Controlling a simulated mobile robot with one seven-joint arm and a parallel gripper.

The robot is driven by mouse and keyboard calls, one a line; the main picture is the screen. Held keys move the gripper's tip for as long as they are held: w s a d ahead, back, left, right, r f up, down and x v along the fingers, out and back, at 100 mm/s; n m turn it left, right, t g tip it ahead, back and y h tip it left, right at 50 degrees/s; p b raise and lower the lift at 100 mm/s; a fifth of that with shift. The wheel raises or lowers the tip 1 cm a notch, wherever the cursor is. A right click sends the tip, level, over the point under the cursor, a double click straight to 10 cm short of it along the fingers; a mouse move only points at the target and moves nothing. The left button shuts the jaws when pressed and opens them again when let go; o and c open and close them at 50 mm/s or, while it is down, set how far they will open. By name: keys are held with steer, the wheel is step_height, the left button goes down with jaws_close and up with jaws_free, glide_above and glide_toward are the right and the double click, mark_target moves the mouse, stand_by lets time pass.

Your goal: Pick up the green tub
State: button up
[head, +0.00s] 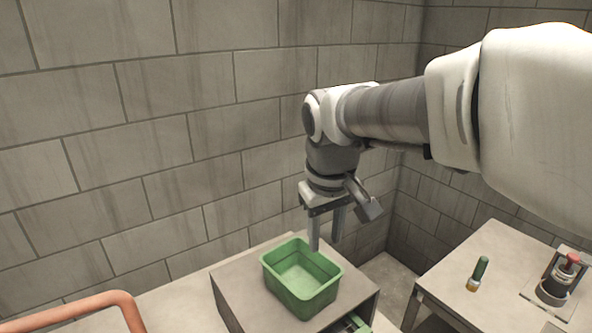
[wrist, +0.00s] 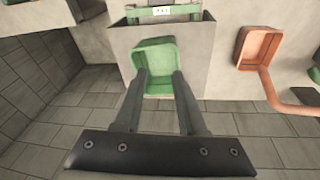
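The green tub (head: 301,279) is an open, empty rectangular container standing upright on a grey cabinet (head: 235,292). My gripper (head: 325,246) points down above the tub's back right rim, with its fingers spread apart and nothing between them. In the wrist view the tub (wrist: 155,54) shows beyond the fingertips of my gripper (wrist: 159,75), which overlap its near side in the picture. I cannot tell whether a finger touches the rim.
An orange pipe (head: 85,306) runs at the lower left; in the wrist view an orange tray (wrist: 259,47) is near it. A table (head: 452,262) at the right bears a green and yellow cylinder (head: 478,273) and a red-topped device (head: 559,281). A block wall stands close behind.

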steer(key=w+a+f+n, duration=0.2)
steer(key=w+a, duration=0.3)
steer(key=n+g, duration=0.1)
steer(key=g, duration=0.1)
glide_toward(281, 295)
steer(key=f, duration=0.7)
steer(key=shift+w, duration=0.2)
steer(key=shift+r, duration=0.1)
jaws_close()
stand_by(0.9)
